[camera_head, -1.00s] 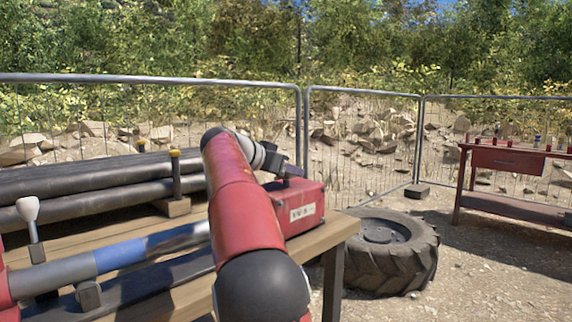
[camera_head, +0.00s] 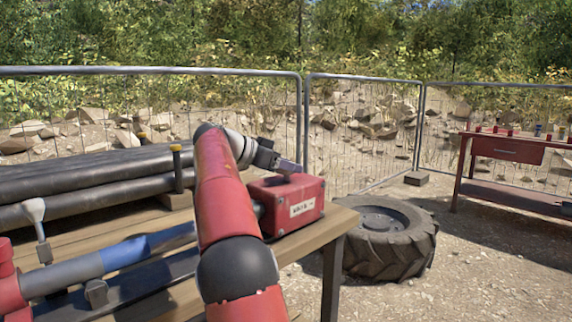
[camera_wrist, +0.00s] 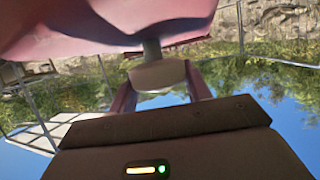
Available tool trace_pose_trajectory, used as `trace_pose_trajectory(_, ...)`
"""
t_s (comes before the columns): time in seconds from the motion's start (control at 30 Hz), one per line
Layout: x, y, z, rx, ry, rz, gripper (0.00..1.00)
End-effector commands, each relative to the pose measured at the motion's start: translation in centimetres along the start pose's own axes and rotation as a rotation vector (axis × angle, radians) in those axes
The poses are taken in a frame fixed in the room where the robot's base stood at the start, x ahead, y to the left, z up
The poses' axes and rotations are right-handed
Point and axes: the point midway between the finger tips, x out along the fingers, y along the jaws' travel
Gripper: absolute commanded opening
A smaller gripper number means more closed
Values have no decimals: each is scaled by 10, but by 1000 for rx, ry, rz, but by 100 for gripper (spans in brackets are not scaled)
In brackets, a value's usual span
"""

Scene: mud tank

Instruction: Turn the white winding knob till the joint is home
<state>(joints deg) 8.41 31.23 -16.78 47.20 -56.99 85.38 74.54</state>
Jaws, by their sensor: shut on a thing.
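In the wrist view, the pale winding knob (camera_wrist: 158,74) sits on a short grey stem coming from a red housing (camera_wrist: 110,22). My gripper (camera_wrist: 162,84) is shut on the knob, one finger on each side of it. In the head view, my gripper (camera_head: 290,167) is at the top of the red box (camera_head: 290,208) with a white label, near the bench's right end. The knob itself cannot be made out there. A shaft with a blue band (camera_head: 140,250) lies along the bench, partly hidden behind my arm. The joint's fit cannot be told.
Dark pipes (camera_head: 90,180) lie at the back of the wooden bench (camera_head: 335,228). A pale-topped lever (camera_head: 35,212) stands at the left. A tyre (camera_head: 388,240) lies right of the bench. A red table (camera_head: 510,150) stands far right, and a mesh fence (camera_head: 360,135) runs behind.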

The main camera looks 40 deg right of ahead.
Motion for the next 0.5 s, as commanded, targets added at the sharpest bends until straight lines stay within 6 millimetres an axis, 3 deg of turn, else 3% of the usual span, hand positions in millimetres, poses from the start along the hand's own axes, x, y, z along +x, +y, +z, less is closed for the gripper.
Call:
trace_pose_trajectory(0.03,2,0,3,-4,-5,6,26)
trace_pose_trajectory(0.07,2,0,3,-5,-5,6,50)
trace_pose_trajectory(0.2,2,0,3,-4,-4,4,68)
trace_pose_trajectory(0.5,-1,0,1,-2,-2,1,70)
